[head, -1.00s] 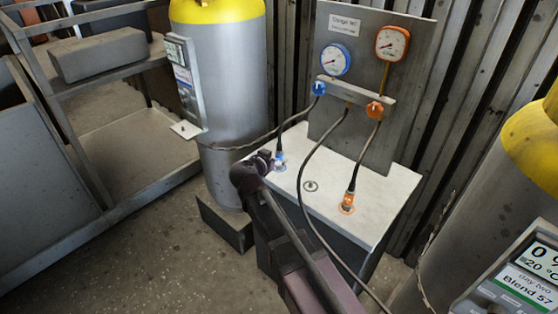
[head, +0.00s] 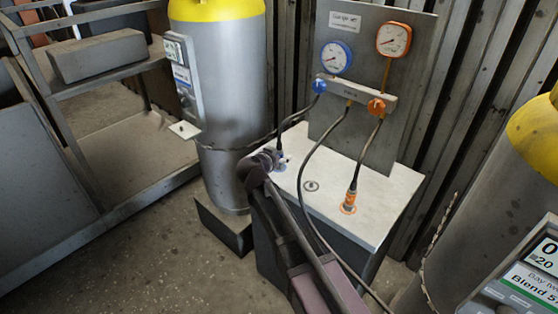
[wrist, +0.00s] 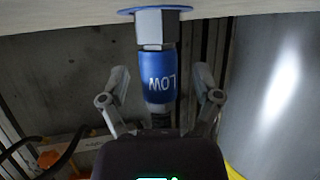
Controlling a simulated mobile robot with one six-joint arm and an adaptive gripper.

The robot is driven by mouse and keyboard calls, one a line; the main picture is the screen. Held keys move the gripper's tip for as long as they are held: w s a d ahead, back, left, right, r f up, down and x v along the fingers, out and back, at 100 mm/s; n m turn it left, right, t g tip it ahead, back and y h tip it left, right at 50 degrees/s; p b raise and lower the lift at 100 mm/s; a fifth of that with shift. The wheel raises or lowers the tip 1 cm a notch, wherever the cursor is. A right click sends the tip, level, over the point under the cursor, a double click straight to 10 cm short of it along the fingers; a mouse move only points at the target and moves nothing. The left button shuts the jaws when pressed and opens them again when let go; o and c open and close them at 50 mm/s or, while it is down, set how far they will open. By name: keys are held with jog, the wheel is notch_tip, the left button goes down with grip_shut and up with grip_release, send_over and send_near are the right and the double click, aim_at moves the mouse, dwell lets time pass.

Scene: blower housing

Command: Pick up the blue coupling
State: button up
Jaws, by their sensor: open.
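The blue coupling (wrist: 159,72), marked LOW, shows in the wrist view, where its lettering is upside down. It sits on a metal hex fitting (wrist: 155,27) with a blue ring at the white surface, and a black hose leaves its other end. My gripper (wrist: 161,84) is open, with one finger on each side of the coupling and a visible gap on both sides. In the head view my gripper (head: 270,158) is at the left part of the white bench top (head: 325,205) and hides most of the coupling.
An orange coupling (head: 349,202) with its hose stands right of my gripper on the bench top. A black hose (head: 303,180) loops down between them. A panel (head: 365,65) with two gauges rises behind. Grey cylinders (head: 232,100) stand left and right.

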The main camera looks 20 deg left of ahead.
aim_at(278, 147)
dwell(0.4)
grip_shut()
jog(key=shift+r, duration=0.15)
notch_tip(278, 147, up, 3)
jog(key=p, duration=0.3)
jog(key=shift+r, duration=0.15)
jog(key=s+d+p, duration=0.1)
jog(key=s+d, duration=0.1)
jog(key=s, duration=0.5)
jog(key=s+d+r+p, duration=0.1)
jog(key=s+d, duration=0.2)
jog(key=s, duration=0.5)
jog(key=shift+d+r, duration=0.25)
jog(key=shift+d, duration=0.05)
jog(key=shift+s, duration=0.15)
dwell(0.5)
